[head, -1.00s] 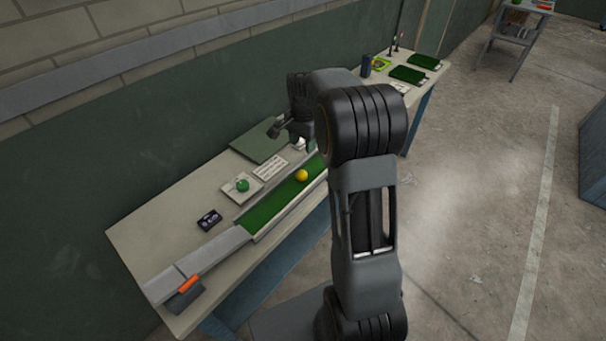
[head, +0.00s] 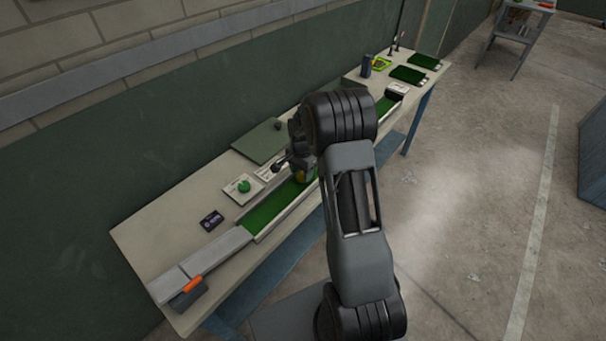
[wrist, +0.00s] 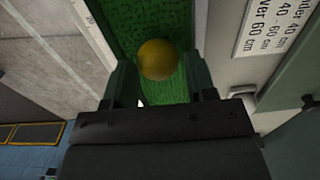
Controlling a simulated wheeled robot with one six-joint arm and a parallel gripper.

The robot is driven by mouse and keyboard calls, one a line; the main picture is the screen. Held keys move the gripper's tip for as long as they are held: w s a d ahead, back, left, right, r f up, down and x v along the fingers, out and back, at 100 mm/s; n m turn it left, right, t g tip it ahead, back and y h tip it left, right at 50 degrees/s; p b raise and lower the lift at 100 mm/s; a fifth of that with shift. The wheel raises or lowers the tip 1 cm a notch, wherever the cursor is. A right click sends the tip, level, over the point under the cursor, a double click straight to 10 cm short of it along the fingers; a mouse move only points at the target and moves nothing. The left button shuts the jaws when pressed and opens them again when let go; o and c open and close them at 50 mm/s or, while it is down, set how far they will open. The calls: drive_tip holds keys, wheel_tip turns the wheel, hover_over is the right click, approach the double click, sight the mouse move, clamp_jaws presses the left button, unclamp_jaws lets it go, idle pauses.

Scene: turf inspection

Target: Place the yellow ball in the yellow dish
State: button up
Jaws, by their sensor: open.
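The yellow ball (wrist: 158,60) rests on the green turf strip of the channel (wrist: 115,18). In the wrist view it lies between the tips of my gripper's two fingers (wrist: 158,72), with a gap on either side. My gripper is open around the ball, low over the turf. In the head view only a small part of the yellow ball (head: 301,177) shows beside my gripper (head: 305,168). A small yellow-green item (head: 381,63) lies at the far end of the bench; I cannot tell whether it is the yellow dish.
A green ball (head: 244,186) sits on a white card left of the channel. A dark small box (head: 211,220) and a green board (head: 259,141) lie on the bench (head: 150,235). A dark cup (head: 366,66) and turf trays (head: 408,75) stand at the far end.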

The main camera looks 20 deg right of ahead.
drive_tip(key=shift+f, duration=0.75)
drive_tip(key=c, duration=0.6)
drive_tip(key=shift+r, duration=0.1)
drive_tip(key=shift+c, duration=0.2)
